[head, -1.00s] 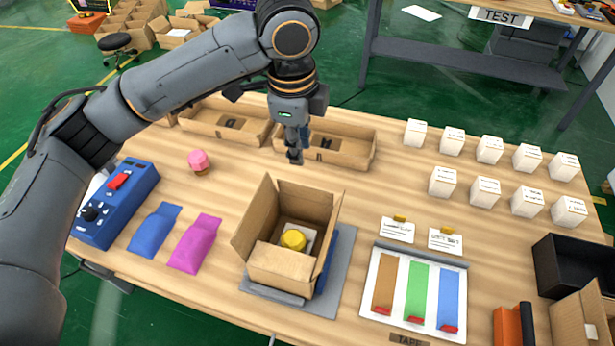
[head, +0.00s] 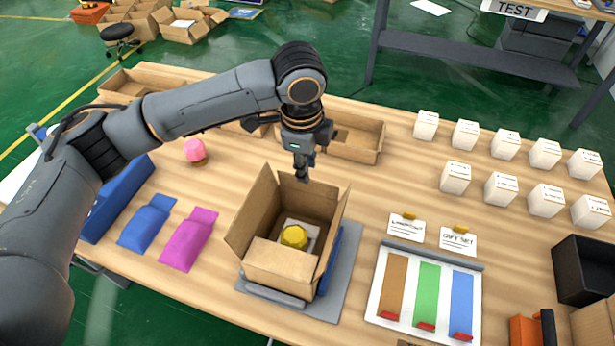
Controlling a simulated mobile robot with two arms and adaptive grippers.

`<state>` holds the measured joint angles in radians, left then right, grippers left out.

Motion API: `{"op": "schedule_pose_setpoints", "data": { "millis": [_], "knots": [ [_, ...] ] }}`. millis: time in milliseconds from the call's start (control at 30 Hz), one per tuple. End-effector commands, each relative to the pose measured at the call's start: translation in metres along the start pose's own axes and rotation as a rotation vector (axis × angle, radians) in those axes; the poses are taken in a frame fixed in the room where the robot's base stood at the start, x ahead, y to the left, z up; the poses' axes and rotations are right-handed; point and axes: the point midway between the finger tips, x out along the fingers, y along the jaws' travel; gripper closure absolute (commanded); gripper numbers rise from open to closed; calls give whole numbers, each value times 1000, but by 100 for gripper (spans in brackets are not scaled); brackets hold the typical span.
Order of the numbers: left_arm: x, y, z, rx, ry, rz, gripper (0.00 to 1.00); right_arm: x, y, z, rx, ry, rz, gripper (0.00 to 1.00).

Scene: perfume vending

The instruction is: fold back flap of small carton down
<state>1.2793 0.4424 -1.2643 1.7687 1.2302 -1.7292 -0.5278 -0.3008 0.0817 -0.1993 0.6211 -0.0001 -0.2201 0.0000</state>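The small carton (head: 283,263) stands open on a grey mat (head: 322,304) in the middle of the table. A yellow-topped item (head: 294,237) sits inside it on a pale insert. Its back flap (head: 310,196) stands up at the far side, and the left flap (head: 251,208) stands up, leaning outward. My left gripper (head: 302,174) points down just behind the top of the back flap. Its fingers look close together, with nothing visible between them; I cannot tell if they touch the flap. My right gripper is out of view.
Brown trays (head: 352,139) lie behind the carton. Blue (head: 147,222) and magenta (head: 189,238) pouches and a pink-topped item (head: 195,151) lie left. A board with coloured strips (head: 425,291) and several white boxes (head: 455,177) are at right.

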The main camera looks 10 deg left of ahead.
Motion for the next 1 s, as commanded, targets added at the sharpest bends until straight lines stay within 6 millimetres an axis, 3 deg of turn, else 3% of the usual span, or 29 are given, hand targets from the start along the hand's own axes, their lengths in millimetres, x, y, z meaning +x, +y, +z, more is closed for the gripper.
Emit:
{"op": "schedule_pose_setpoints", "data": {
  "millis": [100,300,700,733,867,1000],
  "knots": [
    [23,1,0,0,-1,3,75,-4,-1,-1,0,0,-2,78],
    [50,1,0,1,0,2,75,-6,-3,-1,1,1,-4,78],
    [59,0,0,1,0,-1,75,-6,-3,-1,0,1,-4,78],
    [59,0,0,2,0,-1,77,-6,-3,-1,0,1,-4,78],
    [59,0,0,2,0,-1,100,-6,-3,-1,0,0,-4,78],
    [59,0,0,2,0,-1,100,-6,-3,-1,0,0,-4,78]
  ]
}}
